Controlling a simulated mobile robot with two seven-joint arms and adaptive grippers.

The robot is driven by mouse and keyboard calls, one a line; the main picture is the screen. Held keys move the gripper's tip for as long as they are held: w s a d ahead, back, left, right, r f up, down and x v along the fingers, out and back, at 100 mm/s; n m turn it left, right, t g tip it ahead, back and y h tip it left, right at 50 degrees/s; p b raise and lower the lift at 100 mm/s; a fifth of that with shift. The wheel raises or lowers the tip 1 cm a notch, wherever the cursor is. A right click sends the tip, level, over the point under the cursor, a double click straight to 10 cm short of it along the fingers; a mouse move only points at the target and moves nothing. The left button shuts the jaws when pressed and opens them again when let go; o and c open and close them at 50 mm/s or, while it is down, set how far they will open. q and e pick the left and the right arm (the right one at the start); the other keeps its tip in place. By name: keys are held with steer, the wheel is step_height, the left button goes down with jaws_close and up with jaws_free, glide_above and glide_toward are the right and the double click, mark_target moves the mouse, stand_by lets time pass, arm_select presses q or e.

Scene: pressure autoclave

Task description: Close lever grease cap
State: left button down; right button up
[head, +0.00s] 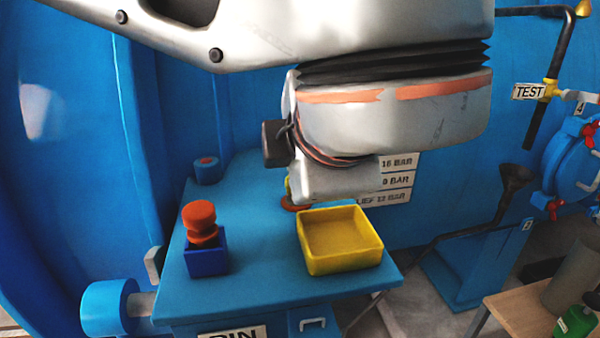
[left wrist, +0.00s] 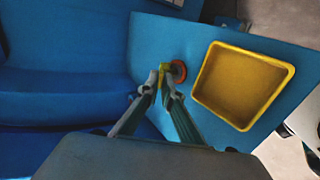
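The grease cap is a round orange-red disc (left wrist: 179,71) with a short yellow lever (left wrist: 163,68), on the blue top near the yellow tray. In the head view only a sliver of the orange disc (head: 293,206) shows below my left arm. In the left wrist view my left gripper (left wrist: 161,80) has its fingers nearly together at the yellow lever, with the lever between the tips. The lever's exact angle is hard to make out. In the head view my left wrist hides the gripper fingers. My right gripper is in neither view.
The yellow tray (head: 340,241) stands empty on the blue bench (head: 262,272). A dark blue block with a red-orange knob (head: 200,222) stands at its left. A blue round fitting (head: 206,170) is at the back left. The blue vessel wall (head: 100,130) rises behind.

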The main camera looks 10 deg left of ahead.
arm_select(q)
steer(key=shift+s+f+t+b, duration=0.15)
steer(key=shift+f+t+b, duration=0.15)
steer(key=shift+t, duration=0.1)
steer(key=shift+r, duration=0.1)
steer(key=c, duration=2.2)
jaws_free()
steer(key=shift+c, duration=0.2)
steer(key=v, duration=0.7)
steer(key=shift+s+d, duration=0.25)
steer(key=shift+s, duration=0.05)
steer(key=shift+r, duration=0.1)
